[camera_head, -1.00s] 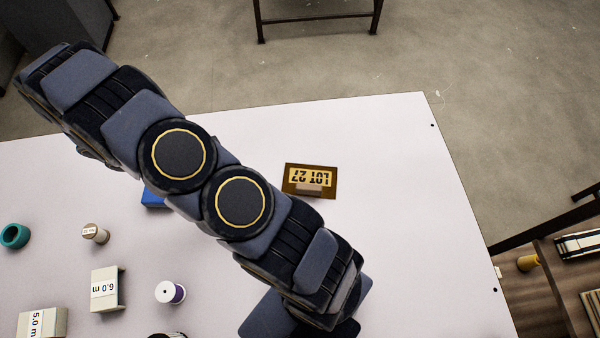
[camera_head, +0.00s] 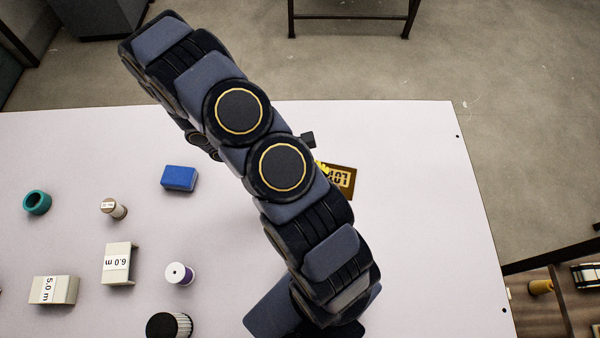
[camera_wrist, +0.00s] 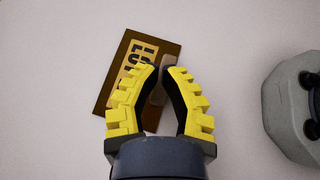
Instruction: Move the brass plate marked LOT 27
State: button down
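The plate marked LOT 27 (camera_head: 349,181) lies flat on the white table. It is brown with a yellow label and shows just right of my arm, which covers its left part. In the wrist view the plate (camera_wrist: 112,88) lies tilted under my fingers, and only part of its lettering shows. A small tan block (camera_wrist: 157,92) on the plate shows between my fingers. My gripper (camera_wrist: 162,69) has two yellow and black fingers with a narrow gap between their tips, over the plate's right part. I cannot tell whether a finger touches the block.
At left stand a blue block (camera_head: 179,178), a teal ring (camera_head: 37,202), spools (camera_head: 180,274), pale blocks marked 6.0 m (camera_head: 118,264) and 5.0 m (camera_head: 53,290), and a dark ribbed cylinder (camera_head: 168,326). A grey rounded body (camera_wrist: 292,105) is right in the wrist view. The table's right side is clear.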

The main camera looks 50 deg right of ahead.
jog(key=shift+w+a+f, duration=0.1)
jog(key=shift+f, duration=0.6)
jog(key=shift+w+a+f, duration=0.1)
jog(key=w+a, duration=1.4)
jog(key=shift+w+f, duration=0.15)
jog(key=shift+w+a, duration=0.15)
jog(key=shift+a, duration=0.15)
jog(key=shift+r, duration=0.85)
jog(key=shift+w+a, duration=4.15)
jog(key=shift+a, duration=0.05)
